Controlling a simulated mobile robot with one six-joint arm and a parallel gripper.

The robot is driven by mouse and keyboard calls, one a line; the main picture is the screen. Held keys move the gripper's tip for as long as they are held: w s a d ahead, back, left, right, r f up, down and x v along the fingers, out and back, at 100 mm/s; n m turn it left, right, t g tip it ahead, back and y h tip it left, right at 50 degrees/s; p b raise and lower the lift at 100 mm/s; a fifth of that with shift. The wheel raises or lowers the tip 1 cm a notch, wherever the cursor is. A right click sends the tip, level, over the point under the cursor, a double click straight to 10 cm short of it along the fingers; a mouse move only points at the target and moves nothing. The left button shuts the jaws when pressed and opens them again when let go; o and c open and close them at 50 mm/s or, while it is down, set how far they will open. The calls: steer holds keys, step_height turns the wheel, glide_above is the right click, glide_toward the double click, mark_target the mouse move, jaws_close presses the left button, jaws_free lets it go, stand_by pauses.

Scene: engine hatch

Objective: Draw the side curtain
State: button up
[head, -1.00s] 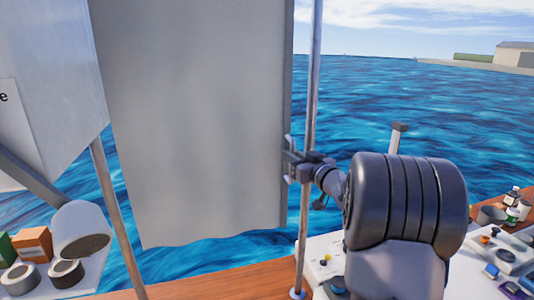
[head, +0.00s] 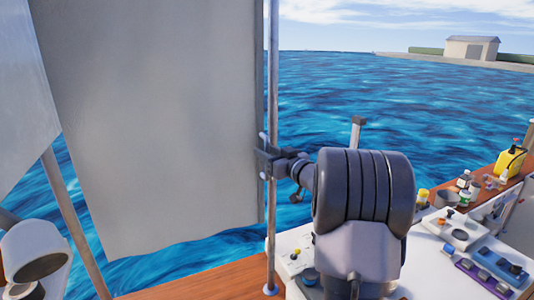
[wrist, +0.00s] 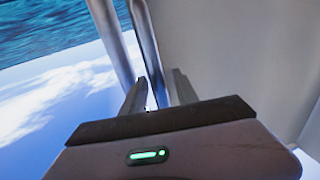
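The side curtain (head: 165,120) is a grey-white sheet hanging at the left middle of the head view, wavy at its lower hem. A slim bar runs down its right edge, with a small metal handle (head: 262,142) on it. The handle also shows in the wrist view (wrist: 145,42). My gripper (head: 263,160) is at this edge, close to the upright pole (head: 273,80). The curtain fills the right of that view. The exact finger contact is partly hidden.
A second pale panel (head: 22,100) and a slanted post (head: 78,228) stand left of the curtain. White cylinders (head: 35,250) are at lower left. A wooden ledge (head: 200,276) runs below. A white console with controls (head: 460,230) and several small bottles are at right. Water lies beyond.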

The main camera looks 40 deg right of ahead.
steer(key=shift+s, duration=0.1)
steer(key=s+a, duration=0.2)
steer(key=s, duration=1.5)
steer(key=shift+b, duration=0.45)
steer(key=shift+a, duration=0.1)
